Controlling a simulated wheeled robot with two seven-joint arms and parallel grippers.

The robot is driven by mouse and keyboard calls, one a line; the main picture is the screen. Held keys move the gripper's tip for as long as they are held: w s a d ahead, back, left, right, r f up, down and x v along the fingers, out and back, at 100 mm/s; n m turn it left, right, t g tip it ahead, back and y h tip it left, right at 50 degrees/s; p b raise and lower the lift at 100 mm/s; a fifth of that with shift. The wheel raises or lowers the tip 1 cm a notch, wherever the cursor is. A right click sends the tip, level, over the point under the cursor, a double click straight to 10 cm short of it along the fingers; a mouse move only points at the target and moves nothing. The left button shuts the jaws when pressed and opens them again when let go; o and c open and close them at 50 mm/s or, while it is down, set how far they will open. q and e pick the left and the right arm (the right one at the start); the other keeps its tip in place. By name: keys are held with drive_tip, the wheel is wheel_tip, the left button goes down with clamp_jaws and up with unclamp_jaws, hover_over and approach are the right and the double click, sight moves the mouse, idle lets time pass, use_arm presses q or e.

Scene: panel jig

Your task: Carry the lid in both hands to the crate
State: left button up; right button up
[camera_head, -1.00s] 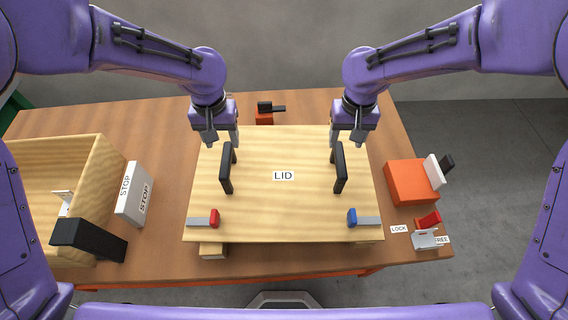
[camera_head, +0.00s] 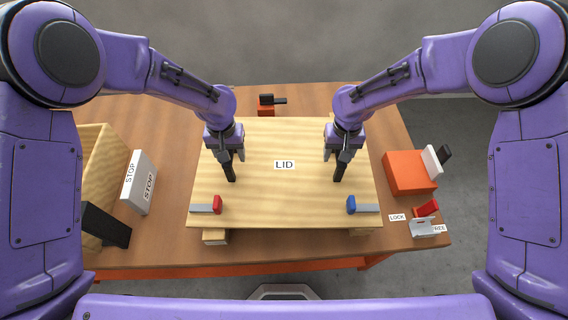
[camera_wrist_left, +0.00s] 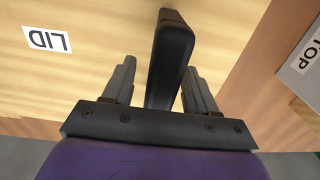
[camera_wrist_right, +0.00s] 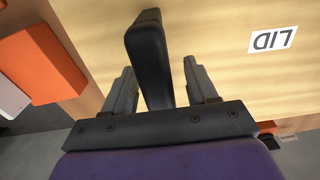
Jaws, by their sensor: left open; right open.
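The lid (camera_head: 284,195) is a flat pale wooden panel marked LID, lying raised on wooden supports in the middle of the table. It has two upright black handles. My left gripper (camera_head: 231,158) is open, its fingers on either side of the left handle (camera_wrist_left: 172,55). My right gripper (camera_head: 338,158) is open, its fingers on either side of the right handle (camera_wrist_right: 150,55). Gaps show between fingers and handle in both wrist views. The crate (camera_head: 108,165) is a pale wooden box at the left, partly hidden by my left arm.
A white STOP block (camera_head: 139,182) stands between crate and lid. A red-tabbed latch (camera_head: 208,205) and a blue-tabbed latch (camera_head: 362,205) sit on the lid's near corners. An orange block (camera_head: 408,172) and a LOCK/FREE bracket (camera_head: 425,220) are at the right. An orange-based clamp (camera_head: 266,106) is behind.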

use_arm(q)
drive_tip(key=shift+w+f, duration=0.1)
drive_tip(key=shift+w, duration=0.1)
use_arm(e)
drive_tip(key=shift+w+f, duration=0.1)
drive_tip(key=shift+w, duration=0.1)
use_arm(q)
drive_tip(key=shift+s, duration=0.15)
clamp_jaws()
use_arm(e)
drive_tip(key=shift+s, duration=0.15)
clamp_jaws()
use_arm(q)
drive_tip(key=shift+r, duration=0.2)
use_arm(e)
drive_tip(key=shift+r, duration=0.2)
